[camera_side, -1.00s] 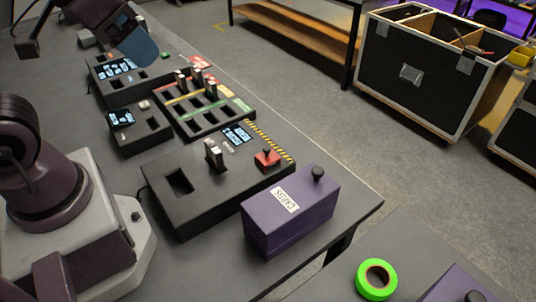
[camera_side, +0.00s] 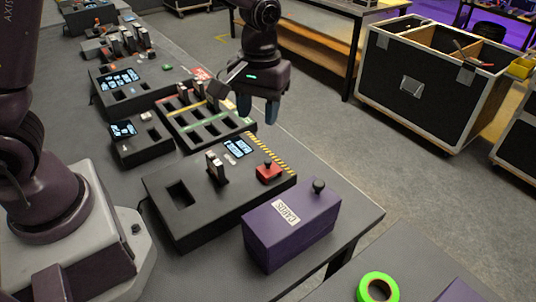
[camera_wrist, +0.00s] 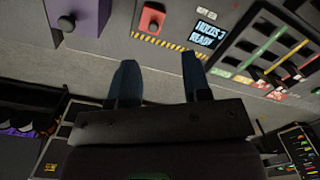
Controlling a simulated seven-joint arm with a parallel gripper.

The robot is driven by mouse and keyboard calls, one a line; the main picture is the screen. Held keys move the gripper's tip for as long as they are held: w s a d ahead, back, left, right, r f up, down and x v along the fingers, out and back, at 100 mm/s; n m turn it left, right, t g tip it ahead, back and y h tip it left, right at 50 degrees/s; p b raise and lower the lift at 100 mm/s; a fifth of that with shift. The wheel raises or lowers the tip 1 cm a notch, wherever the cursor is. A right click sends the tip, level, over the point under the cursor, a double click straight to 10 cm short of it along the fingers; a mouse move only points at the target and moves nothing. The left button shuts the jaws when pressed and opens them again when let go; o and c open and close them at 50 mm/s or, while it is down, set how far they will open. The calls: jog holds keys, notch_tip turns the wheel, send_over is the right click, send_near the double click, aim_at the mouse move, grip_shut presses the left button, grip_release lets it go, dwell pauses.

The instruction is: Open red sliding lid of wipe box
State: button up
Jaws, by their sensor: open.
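The red lid (camera_side: 269,172) is a small red plate with a dark knob. It lies on the right part of a black console (camera_side: 190,215), next to a yellow-black striped edge. The red lid also shows at the top of the wrist view (camera_wrist: 152,18). I cannot tell any opening beside it. My gripper (camera_side: 257,108) is in the air, above and behind the red lid in the side view. Its two blue fingers are apart and empty. In the wrist view my gripper (camera_wrist: 160,62) points just short of the striped edge, and the red lid is beyond the fingertips.
A purple box (camera_side: 290,228) with a white label and black knob stands right of the console. A slotted tray (camera_side: 205,122) with coloured strips lies behind it. A lit display (camera_side: 238,148) sits near the red lid. Green tape (camera_side: 377,288) is on a nearer table.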

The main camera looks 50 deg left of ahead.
aim_at(268, 160)
jog(key=f+n, duration=0.1)
jog(key=f, duration=0.3)
jog(key=w+f+n, duration=0.1)
jog(key=f, duration=0.3)
jog(key=w+f, duration=0.1)
jog(key=f, duration=0.3)
jog(key=shift+f+n, duration=0.2)
jog(key=shift+n, duration=0.2)
